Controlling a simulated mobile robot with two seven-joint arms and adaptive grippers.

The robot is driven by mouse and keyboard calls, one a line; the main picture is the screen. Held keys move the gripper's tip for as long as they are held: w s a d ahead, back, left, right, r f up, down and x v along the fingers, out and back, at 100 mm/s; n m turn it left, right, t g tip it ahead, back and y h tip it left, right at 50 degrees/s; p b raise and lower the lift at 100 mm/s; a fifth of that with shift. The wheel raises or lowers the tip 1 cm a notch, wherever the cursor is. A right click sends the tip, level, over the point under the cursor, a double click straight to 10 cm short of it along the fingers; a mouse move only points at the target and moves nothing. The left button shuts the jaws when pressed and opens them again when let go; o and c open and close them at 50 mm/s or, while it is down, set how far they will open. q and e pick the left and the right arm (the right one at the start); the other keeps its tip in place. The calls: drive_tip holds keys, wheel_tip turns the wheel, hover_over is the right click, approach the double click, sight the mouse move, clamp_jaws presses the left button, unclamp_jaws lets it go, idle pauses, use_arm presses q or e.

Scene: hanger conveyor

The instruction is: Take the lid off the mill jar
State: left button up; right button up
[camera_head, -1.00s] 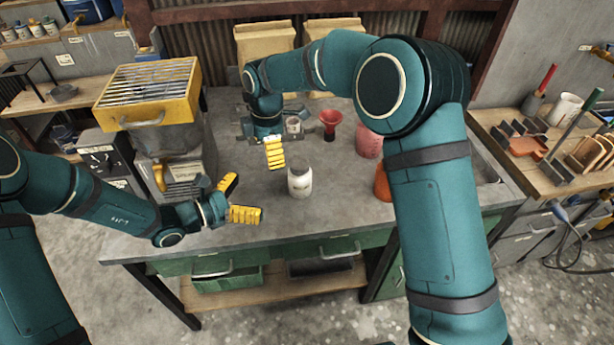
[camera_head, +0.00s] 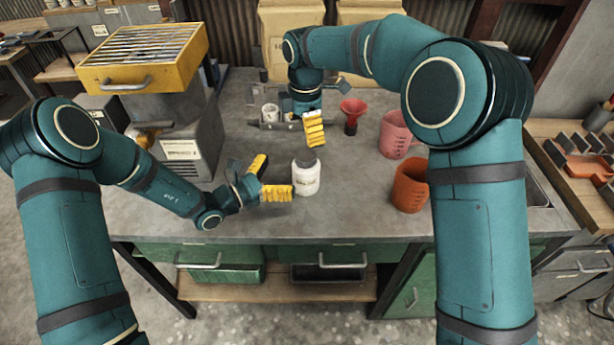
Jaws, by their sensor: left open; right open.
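The mill jar (camera_head: 306,179) is a small white jar standing upright on the grey workbench. Its dark grey lid (camera_head: 305,158) sits on top. My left gripper (camera_head: 269,179), with yellow fingers, is open just left of the jar at body height. One fingertip ends close to the jar's left side; I cannot tell if it touches. My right gripper (camera_head: 314,129) is open above and behind the jar, pointing down toward the lid with a visible gap. Only one of its yellow fingers shows clearly; the other is hidden.
A red funnel (camera_head: 352,110), a pink jug (camera_head: 396,135) and an orange jug (camera_head: 409,186) stand right of the jar. A small pale cup (camera_head: 270,113) stands behind. A machine with a yellow tray (camera_head: 147,56) fills the left. The bench front (camera_head: 330,222) is clear.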

sight(295, 179)
use_arm(q)
drive_tip(key=f, duration=0.4)
drive_tip(key=shift+w+d+f, duration=0.1)
drive_tip(key=shift+w+d, duration=0.15)
drive_tip(key=shift+d, duration=0.15)
drive_tip(key=x, duration=0.5)
drive_tip(key=shift+d, duration=0.1)
drive_tip(key=shift+x, duration=0.75)
